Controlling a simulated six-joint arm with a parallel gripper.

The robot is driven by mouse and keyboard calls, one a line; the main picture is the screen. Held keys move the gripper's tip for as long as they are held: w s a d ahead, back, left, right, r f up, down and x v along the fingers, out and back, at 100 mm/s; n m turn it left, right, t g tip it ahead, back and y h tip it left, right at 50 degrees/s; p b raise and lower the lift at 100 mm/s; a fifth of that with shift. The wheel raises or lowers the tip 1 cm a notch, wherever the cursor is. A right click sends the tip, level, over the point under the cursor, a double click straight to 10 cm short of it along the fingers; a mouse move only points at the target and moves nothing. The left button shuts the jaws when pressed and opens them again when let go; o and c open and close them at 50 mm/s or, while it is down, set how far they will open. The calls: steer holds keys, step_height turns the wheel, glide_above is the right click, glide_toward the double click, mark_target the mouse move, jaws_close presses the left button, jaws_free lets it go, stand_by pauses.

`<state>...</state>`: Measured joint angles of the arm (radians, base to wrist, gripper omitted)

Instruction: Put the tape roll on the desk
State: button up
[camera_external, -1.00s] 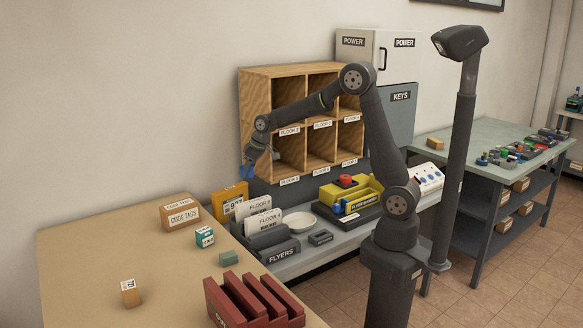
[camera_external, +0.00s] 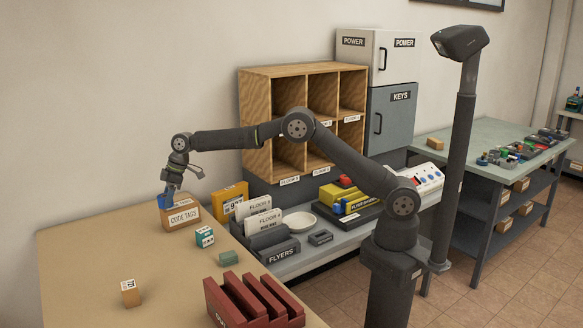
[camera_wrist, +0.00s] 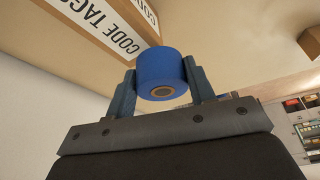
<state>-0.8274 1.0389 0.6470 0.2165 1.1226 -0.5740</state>
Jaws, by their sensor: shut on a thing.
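The tape roll (camera_wrist: 160,68) is blue with a tan core, held between the two fingers in the wrist view. In the external view the blue roll (camera_external: 163,201) shows small at my fingertips, beside the code tags box. My gripper (camera_external: 168,198) is shut on it, over the far end of the tan desk (camera_external: 90,260). In the wrist view my gripper (camera_wrist: 162,88) has one finger on each side of the roll. I cannot tell whether the roll touches the desk or the box.
The cardboard CODE TAGS box (camera_external: 184,217) stands right by my gripper. A teal-and-white box (camera_external: 204,237), a green block (camera_external: 229,258), a small tan box (camera_external: 130,293) and a red rack (camera_external: 250,300) sit on the desk.

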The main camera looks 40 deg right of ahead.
steer(key=shift+a, duration=0.1)
glide_above(146, 247)
steer(key=d, duration=0.1)
step_height(146, 247, down, 7)
steer(key=shift+d+f, duration=0.1)
step_height(146, 247, down, 2)
steer(key=shift+d+f, duration=0.1)
steer(key=shift+f, duration=0.6)
steer(key=shift+f, duration=0.15)
steer(key=o, duration=1.1)
steer(key=shift+c, duration=0.2)
